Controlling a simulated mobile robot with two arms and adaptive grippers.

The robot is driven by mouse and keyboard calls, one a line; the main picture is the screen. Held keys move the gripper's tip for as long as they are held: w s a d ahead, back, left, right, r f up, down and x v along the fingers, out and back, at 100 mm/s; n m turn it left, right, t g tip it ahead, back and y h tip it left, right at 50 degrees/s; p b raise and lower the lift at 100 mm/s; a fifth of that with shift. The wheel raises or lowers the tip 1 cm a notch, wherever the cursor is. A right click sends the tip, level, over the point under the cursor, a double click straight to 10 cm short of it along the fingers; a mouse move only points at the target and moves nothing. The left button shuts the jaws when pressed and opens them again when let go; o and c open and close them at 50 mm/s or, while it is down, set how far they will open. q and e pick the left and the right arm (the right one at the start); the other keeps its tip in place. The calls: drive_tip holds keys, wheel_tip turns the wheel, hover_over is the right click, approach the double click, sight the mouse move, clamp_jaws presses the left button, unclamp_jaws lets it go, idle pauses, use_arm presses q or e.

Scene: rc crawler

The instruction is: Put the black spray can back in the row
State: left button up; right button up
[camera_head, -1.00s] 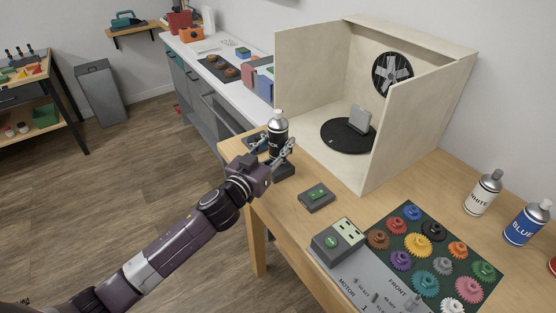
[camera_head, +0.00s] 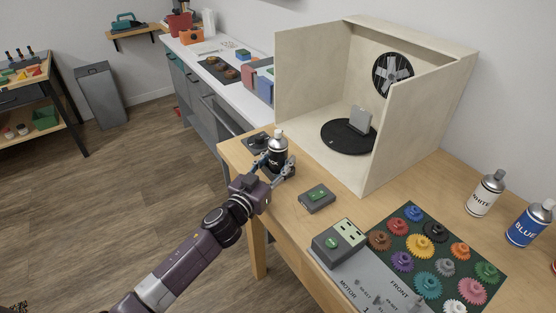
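The black spray can (camera_head: 277,152), with white lettering and a pale metal top, is upright at the near left corner of the wooden table. My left gripper (camera_head: 275,168) has a finger on each side of it and is shut on it. The can's lower end is over a dark block on the table; I cannot tell whether it touches. The white spray can (camera_head: 483,196) and the blue spray can (camera_head: 528,225) stand in a row at the right of the table. My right gripper is not in view.
A wooden booth (camera_head: 318,95) with a black turntable (camera_head: 340,136) and a fan stands behind. A small grey box (camera_head: 317,198), a larger grey box with a green button (camera_head: 338,242) and a dark mat of coloured gears (camera_head: 408,240) lie in front. A red item shows at the right edge.

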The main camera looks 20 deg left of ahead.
use_arm(q)
drive_tip(key=shift+o, duration=1.1)
